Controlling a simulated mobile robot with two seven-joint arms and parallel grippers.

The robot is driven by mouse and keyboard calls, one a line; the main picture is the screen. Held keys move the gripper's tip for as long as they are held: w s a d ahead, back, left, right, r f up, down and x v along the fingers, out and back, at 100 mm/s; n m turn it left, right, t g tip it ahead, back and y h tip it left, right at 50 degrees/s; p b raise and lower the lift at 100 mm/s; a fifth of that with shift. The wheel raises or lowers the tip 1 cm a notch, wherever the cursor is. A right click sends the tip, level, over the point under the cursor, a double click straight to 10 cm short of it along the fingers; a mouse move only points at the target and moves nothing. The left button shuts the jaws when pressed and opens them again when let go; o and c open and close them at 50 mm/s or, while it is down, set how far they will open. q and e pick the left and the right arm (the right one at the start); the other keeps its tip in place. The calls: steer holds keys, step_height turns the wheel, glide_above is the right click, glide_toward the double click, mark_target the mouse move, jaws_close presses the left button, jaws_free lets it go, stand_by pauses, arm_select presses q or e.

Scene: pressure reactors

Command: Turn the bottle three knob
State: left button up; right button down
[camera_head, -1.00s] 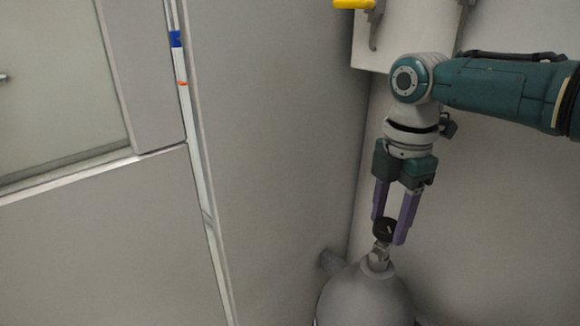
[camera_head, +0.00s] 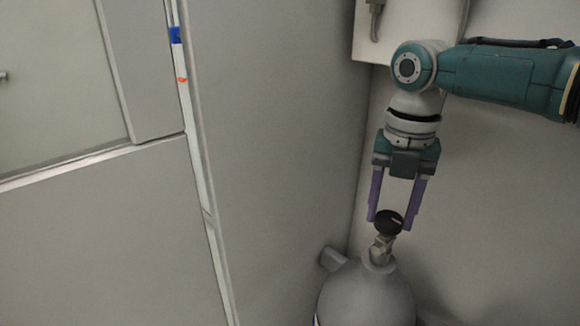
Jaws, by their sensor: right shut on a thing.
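A grey gas bottle (camera_head: 365,296) stands upright at the bottom, right of centre. Its metal valve (camera_head: 381,250) rises from the neck and carries a round black knob (camera_head: 388,221). My right gripper (camera_head: 392,220) points down from above, with its two purple fingers on either side of the knob, and is shut on it. The knob's dark face shows between the fingers. My left gripper is out of view. No number shows on the bottle, so I cannot tell which bottle it is.
A grey wall panel (camera_head: 270,170) stands left of the bottle, close to it. A white box (camera_head: 405,30) hangs on the wall above, behind my right arm. A grey cabinet or door (camera_head: 90,240) fills the left side. The wall right of the bottle is bare.

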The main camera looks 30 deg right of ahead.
mark_target(390, 218)
steer(key=shift+a+r+n, duration=0.1)
steer(key=shift+n, duration=0.3)
steer(key=shift+c, duration=1.3)
jaws_free()
step_height(390, 218, up, 10)
steer(key=shift+b, duration=0.3)
